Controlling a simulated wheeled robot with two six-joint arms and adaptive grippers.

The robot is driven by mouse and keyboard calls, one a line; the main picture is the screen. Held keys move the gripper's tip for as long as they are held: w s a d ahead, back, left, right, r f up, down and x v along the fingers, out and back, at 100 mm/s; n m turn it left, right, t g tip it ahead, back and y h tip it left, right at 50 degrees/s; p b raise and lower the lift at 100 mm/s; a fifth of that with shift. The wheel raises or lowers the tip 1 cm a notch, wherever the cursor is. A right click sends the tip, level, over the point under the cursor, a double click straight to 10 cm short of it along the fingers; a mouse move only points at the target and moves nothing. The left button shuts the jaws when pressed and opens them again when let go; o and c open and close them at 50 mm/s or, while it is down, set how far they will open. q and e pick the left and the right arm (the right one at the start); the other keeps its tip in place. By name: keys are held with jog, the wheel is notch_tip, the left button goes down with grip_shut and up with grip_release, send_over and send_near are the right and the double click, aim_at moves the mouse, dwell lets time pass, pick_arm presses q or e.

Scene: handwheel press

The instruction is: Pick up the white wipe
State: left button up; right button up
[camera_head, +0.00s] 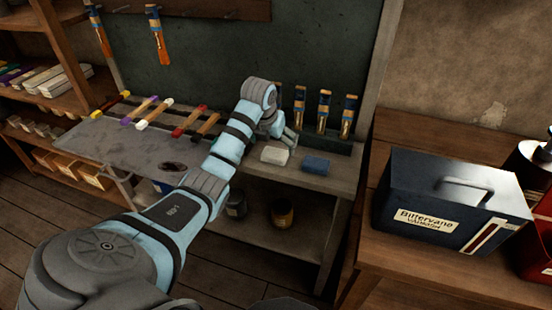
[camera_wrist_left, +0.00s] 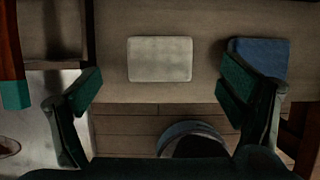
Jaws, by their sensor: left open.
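The white wipe (camera_head: 274,156) is a small pale block lying flat near the front edge of the grey workbench. In the left wrist view the wipe (camera_wrist_left: 160,59) lies beyond and between the open fingers, and none of it is touched. My left gripper (camera_head: 287,136) is just above and behind the wipe in the head view; its open, green-padded fingers (camera_wrist_left: 160,92) show in the left wrist view with nothing between them. My right gripper is in neither view.
A blue wipe (camera_head: 315,164) lies right of the white one, close to the right finger in the wrist view. Several brushes (camera_head: 323,110) stand in a rack behind. Coloured-ended bars (camera_head: 154,114) lie left on the bench (camera_head: 337,184). A dark metal box (camera_head: 440,190) stands on the right table.

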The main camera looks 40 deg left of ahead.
pick_arm(q)
jog(key=x, duration=0.4)
jog(key=shift+s+f+b, duration=0.2)
jog(key=shift+f+b, duration=0.15)
jog(key=shift+f, duration=0.05)
jog(key=shift+w+f, duration=0.2)
jog(key=shift+f, duration=0.1)
jog(key=c, duration=1.1)
jog(key=shift+r, duration=0.1)
notch_tip(320, 180, up, 10)
jog(key=p, duration=0.2)
notch_tip(320, 180, up, 10)
jog(key=p, duration=0.9)
send_over(275, 153)
jog(key=shift+s, duration=0.25)
